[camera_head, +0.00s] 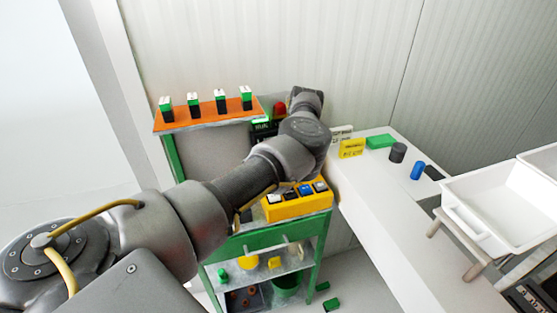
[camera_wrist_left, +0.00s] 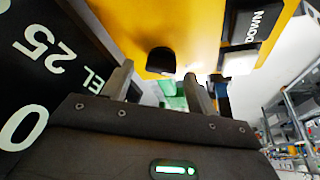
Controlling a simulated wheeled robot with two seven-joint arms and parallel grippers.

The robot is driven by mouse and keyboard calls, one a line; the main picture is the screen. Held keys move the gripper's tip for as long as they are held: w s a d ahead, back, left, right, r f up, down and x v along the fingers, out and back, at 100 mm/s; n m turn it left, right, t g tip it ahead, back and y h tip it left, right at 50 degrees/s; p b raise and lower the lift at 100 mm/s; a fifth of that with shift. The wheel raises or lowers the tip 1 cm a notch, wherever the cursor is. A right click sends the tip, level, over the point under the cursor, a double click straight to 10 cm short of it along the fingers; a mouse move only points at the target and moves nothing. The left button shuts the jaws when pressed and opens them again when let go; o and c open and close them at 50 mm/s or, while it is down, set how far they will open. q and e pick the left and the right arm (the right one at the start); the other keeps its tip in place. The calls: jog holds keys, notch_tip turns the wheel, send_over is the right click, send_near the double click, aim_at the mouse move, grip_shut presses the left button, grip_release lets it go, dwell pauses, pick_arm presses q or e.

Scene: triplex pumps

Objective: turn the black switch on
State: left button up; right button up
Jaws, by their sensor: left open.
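In the left wrist view a black rounded switch (camera_wrist_left: 161,61) sticks out from a yellow surface (camera_wrist_left: 195,25). My left gripper (camera_wrist_left: 160,88) is open, with its fingers apart and nothing visible between them. The black switch shows just beyond the gap between the fingertips; I cannot tell whether either finger touches it. In the head view my left arm reaches toward the back wall, and its wrist hides the gripper and the switch. My right gripper is not in view.
A black block marked DOWN (camera_wrist_left: 257,18) is beside the switch. A dark panel with white numbers (camera_wrist_left: 40,75) is close on the left. A yellow box with several buttons (camera_head: 298,207) sits under my arm. An orange shelf (camera_head: 210,115) and white counter (camera_head: 375,200) flank it.

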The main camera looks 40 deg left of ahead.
pick_arm(q)
jog(key=b+v, duration=0.1)
jog(key=v, duration=0.9)
jog(key=shift+a, duration=0.1)
jog(key=shift+s+a+f, duration=0.1)
